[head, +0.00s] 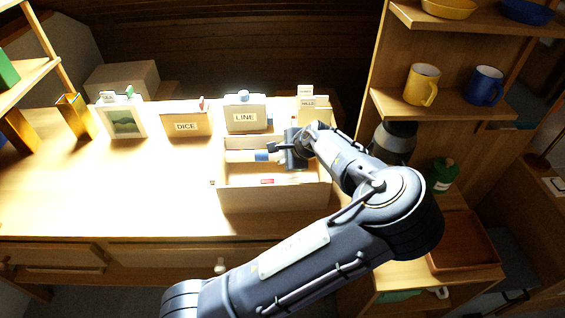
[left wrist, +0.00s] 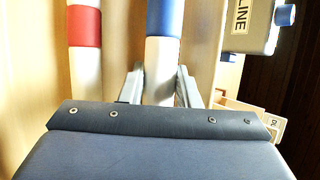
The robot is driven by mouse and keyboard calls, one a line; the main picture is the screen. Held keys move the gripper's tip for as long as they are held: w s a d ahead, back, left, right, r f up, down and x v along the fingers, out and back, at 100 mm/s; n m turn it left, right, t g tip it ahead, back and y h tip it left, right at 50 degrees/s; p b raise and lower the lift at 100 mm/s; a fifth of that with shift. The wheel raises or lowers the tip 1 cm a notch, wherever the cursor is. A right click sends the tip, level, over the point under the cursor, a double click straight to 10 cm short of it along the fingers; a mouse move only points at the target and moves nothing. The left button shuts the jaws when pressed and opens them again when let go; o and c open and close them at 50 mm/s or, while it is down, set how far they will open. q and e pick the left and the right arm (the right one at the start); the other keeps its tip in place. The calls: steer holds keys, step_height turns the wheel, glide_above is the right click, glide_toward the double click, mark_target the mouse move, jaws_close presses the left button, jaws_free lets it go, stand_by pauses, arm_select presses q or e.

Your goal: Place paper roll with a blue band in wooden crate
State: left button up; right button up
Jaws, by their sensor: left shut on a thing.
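The paper roll with a blue band (head: 262,156) lies lengthwise left to right in the head view, at the back of the wooden crate (head: 275,201). In the left wrist view the same blue-banded roll (left wrist: 163,52) runs between the two fingers of my left gripper (left wrist: 157,85). In the head view my left gripper (head: 283,154) reaches over the crate from the right and is shut on the roll's white part, hiding that end. I cannot tell whether the roll touches the crate. My right gripper is not in view.
A red-banded roll (left wrist: 84,40) lies beside the blue-banded one; its red band (head: 267,181) shows inside the crate. Boxes labelled LINE (head: 245,117) and DICE (head: 186,126) stand behind. A shelf with mugs (head: 422,84) rises at right.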

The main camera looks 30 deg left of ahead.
arm_select(q)
steer(key=shift+f, duration=1.5)
steer(key=shift+f+b, duration=0.3)
steer(key=shift+f, duration=0.35)
steer(key=o, duration=1)
steer(key=shift+c, duration=0.2)
steer(key=shift+r, duration=0.1)
steer(key=shift+r, duration=0.3)
steer(key=p+v, duration=0.1)
steer(key=v, duration=1.1)
steer(key=shift+r, duration=0.3)
